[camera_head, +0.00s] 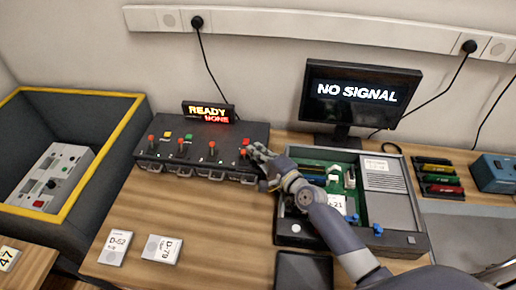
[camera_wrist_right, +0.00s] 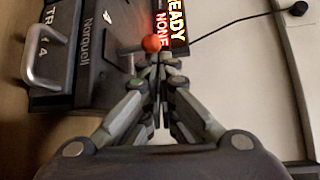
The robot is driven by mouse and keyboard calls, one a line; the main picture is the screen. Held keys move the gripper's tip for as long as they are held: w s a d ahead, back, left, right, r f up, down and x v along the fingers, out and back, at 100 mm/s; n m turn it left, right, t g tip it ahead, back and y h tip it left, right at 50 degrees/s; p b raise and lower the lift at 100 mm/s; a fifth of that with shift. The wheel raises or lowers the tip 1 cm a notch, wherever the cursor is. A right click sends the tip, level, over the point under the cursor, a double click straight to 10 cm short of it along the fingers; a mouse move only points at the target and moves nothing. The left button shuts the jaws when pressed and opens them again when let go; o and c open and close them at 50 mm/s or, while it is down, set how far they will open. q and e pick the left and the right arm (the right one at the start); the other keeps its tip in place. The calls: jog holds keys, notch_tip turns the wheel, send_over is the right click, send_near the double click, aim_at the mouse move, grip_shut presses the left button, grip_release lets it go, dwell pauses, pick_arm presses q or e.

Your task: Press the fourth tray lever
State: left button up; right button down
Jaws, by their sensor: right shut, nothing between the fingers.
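A black tray unit (camera_head: 205,160) stands at the back of the wooden table, with a row of red-balled levers and drawer handles along its front. The fourth tray lever (camera_head: 243,153) is at its right end. My left gripper is not in view.
A sign (camera_head: 209,112) on the unit reads READY and NONE. An open case with a green board (camera_head: 290,228) lies under my right forearm. A NO SIGNAL monitor (camera_head: 358,92) stands behind. Two white cards (camera_head: 115,247) lie at front left; wood around them is clear.

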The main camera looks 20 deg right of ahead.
jog(key=v, duration=1.2)
jog(key=shift+s+a+r, duration=0.1)
dwell(0.4)
